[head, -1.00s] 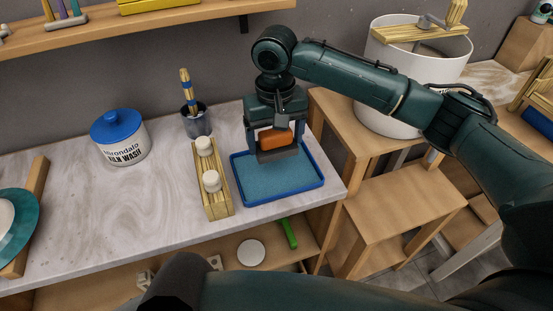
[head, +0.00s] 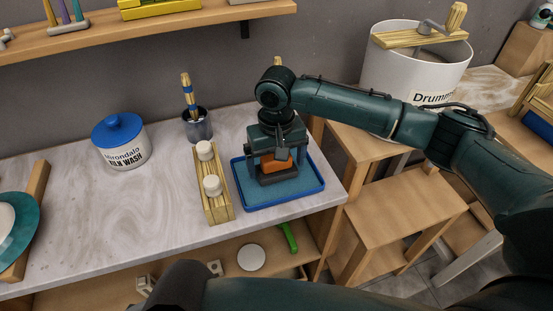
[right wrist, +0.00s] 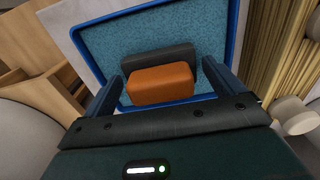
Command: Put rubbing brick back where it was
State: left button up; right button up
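The rubbing brick, an orange block on a dark grey slab, sits in the blue-rimmed tray (head: 318,186), seemingly resting on its light blue floor. The orange part (head: 271,167) shows between my right gripper's fingers, and the brick also shows in the right wrist view (right wrist: 160,84). My right gripper (head: 277,172) points down over the tray, a finger on each side of the brick. In the right wrist view, my right gripper (right wrist: 165,88) has gaps between its fingers and the brick, so it is open. My left gripper is not in view.
A wooden holder (head: 217,205) with white-topped pieces stands just left of the tray. A brush cup (head: 197,125) and a blue-lidded jar (head: 122,148) are farther left. A white drum (head: 400,75) stands at the right. The marble counter's left middle is clear.

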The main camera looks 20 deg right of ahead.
jog(key=shift+o, duration=0.6)
notch_tip(320, 180, up, 12)
jog(key=shift+r, duration=0.15)
dwell(0.4)
